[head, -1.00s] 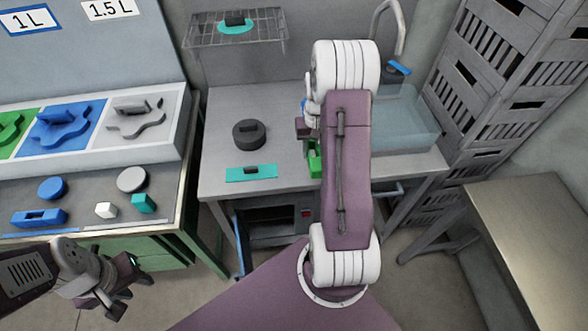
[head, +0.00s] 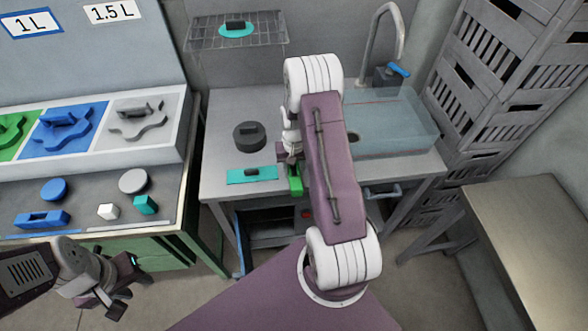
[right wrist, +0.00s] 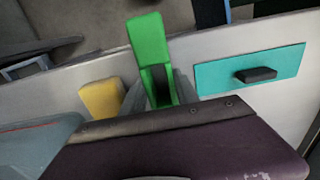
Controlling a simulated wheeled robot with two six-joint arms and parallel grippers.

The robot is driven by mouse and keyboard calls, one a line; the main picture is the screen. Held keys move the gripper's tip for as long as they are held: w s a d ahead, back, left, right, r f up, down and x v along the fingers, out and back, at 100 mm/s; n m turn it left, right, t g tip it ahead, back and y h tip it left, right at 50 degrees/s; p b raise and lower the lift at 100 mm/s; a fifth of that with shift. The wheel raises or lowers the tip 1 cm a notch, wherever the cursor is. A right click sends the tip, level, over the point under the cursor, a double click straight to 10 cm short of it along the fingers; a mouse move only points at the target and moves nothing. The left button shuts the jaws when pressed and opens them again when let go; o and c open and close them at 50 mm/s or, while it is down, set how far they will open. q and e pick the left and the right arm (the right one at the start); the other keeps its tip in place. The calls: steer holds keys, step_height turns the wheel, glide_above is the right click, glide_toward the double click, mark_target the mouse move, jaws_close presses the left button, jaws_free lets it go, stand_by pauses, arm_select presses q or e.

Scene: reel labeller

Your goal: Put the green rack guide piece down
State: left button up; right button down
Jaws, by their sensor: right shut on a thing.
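The green rack guide piece (head: 295,184) is in my right gripper (head: 291,163), at the front edge of the grey worktop (head: 222,150), just right of a teal plate (head: 238,176). In the right wrist view the green piece (right wrist: 148,42) stands between the grey fingers, which are shut on it. I cannot tell whether it touches the worktop. A yellow block (right wrist: 100,98) lies beside it in that view. My left gripper (head: 124,288) is empty and open, low at the left, in front of the left bench.
A dark round weight (head: 249,136) sits behind the teal plate. A sink basin (head: 395,130) with a tap is on the right. A wire shelf (head: 205,38) hangs above. The left bench holds coloured pieces (head: 52,189). Stacked crates (head: 485,100) and a side table (head: 535,230) stand right.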

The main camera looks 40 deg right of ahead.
steer(key=c, duration=0.9)
jaws_free()
steer(key=shift+f, duration=0.1)
step_height(320, 180, up, 12)
steer(key=s+a+n, duration=0.2)
steer(key=s+a, duration=0.2)
steer(key=a, duration=0.1)
steer(key=s+a+n, duration=0.1)
steer(key=s+a, duration=0.2)
steer(key=a, duration=0.2)
steer(key=s+a+n+t, duration=0.1)
steer(key=s+a+n, duration=0.1)
steer(key=s+a, duration=0.2)
steer(key=shift+s+a+r+n+b, duration=0.15)
steer(key=shift+s+a+b, duration=0.05)
steer(key=shift+a, duration=0.35)
steer(key=shift+s+a+r+n+b, duration=0.15)
steer(key=shift+a, duration=0.4)
steer(key=shift+o, duration=0.3)
steer(key=shift+a+r, duration=0.1)
steer(key=shift+a, duration=0.05)
